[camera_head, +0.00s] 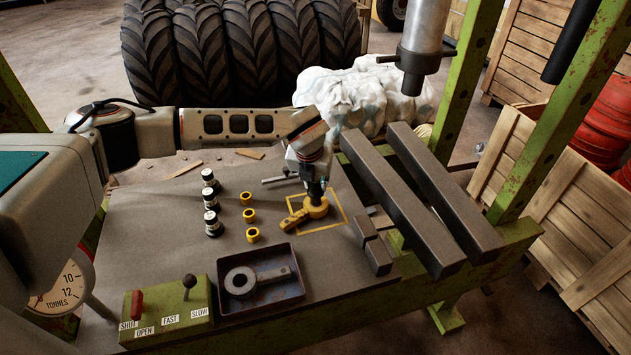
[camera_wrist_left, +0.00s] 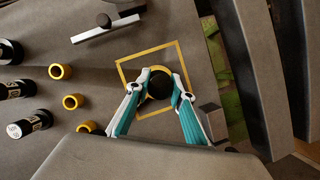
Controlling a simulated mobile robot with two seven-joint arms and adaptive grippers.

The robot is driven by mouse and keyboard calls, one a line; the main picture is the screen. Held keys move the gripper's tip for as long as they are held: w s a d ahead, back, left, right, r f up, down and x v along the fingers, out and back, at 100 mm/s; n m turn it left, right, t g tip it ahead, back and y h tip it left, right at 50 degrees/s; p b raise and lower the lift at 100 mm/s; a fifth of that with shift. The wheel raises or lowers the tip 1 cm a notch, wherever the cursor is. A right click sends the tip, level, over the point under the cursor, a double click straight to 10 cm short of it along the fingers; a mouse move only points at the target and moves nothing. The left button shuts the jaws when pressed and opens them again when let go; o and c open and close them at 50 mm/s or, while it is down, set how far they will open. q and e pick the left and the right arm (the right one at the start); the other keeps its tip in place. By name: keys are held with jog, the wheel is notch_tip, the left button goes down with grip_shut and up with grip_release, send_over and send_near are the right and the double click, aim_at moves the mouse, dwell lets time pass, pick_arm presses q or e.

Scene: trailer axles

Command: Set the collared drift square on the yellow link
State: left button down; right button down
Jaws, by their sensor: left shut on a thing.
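My left gripper (camera_head: 317,192) points down over the yellow link (camera_head: 313,208) and is shut on a dark, round-topped piece, which I take to be the collared drift. In the left wrist view the drift (camera_wrist_left: 159,86) shows as a dark disc between the fingertips (camera_wrist_left: 160,80). Part of the yellow link's round end (camera_wrist_left: 158,70) shows around it, and its arm points to the lower left in the head view. The fingers hide the drift's lower part, so I cannot tell whether it touches the link or stands square. My right gripper is not in view.
A yellow outlined square (camera_head: 343,206) surrounds the link. Several black cylinders (camera_head: 211,200) and yellow rings (camera_head: 249,215) stand left of it. A tray (camera_head: 292,289) with a grey link lies in front. Heavy dark bars (camera_head: 432,205) lie right. A grey bar (camera_head: 276,180) lies behind.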

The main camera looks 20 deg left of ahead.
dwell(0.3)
pick_arm(q)
jog(key=c, duration=1.7)
grip_release()
jog(key=shift+f, duration=0.1)
jog(key=v, duration=1.2)
